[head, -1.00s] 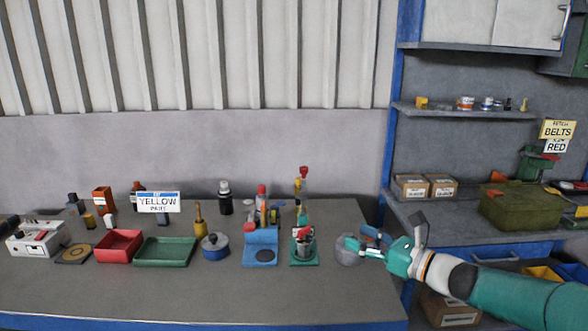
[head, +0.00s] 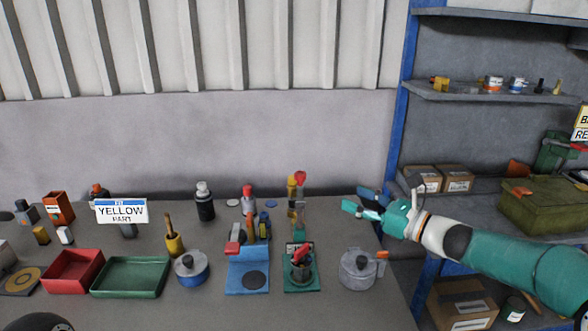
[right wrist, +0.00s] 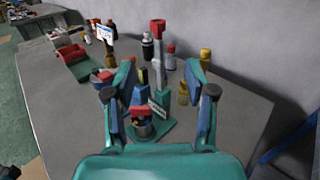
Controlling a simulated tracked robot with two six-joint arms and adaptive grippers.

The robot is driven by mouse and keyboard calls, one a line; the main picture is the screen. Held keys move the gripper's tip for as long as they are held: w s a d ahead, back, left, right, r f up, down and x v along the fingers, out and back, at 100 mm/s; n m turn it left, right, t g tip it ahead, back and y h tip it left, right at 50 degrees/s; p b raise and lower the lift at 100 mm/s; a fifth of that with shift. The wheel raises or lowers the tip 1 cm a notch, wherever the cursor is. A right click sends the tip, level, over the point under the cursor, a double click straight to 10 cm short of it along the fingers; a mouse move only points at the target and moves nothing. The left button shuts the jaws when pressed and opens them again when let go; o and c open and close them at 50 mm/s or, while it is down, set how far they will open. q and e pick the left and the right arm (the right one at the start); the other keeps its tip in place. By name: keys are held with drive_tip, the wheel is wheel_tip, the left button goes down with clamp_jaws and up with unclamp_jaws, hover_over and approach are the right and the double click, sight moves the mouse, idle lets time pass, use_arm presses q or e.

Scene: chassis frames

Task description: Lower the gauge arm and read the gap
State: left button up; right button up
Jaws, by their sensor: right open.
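A green-based fixture (head: 302,289) stands near the right end of the bench, holding a dark cup with a red part. A raised grey post with a red top (right wrist: 158,52) rises behind it in the right wrist view; the red top also shows in the head view (head: 300,178). I cannot tell for sure that this post is the gauge arm, and no gap reading is legible. My right gripper (head: 362,203) is open and empty, right of the post in the head view. In the right wrist view its fingers (right wrist: 160,80) spread either side of the post, apart from it.
A grey lidded pot (head: 358,272) stands right of the green fixture. A blue fixture (head: 247,282) and a blue pot (head: 191,270) stand left of it. Yellow containers (right wrist: 205,62) stand close to the right finger in the wrist view. The front bench strip is clear.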

sight(305, 177)
drive_tip(key=p+x, duration=0.6)
drive_tip(key=x, duration=1)
drive_tip(key=shift+s+a+r, duration=0.1)
drive_tip(key=shift+w+a, duration=0.35)
drive_tip(key=shift+a, duration=0.05)
clamp_jaws()
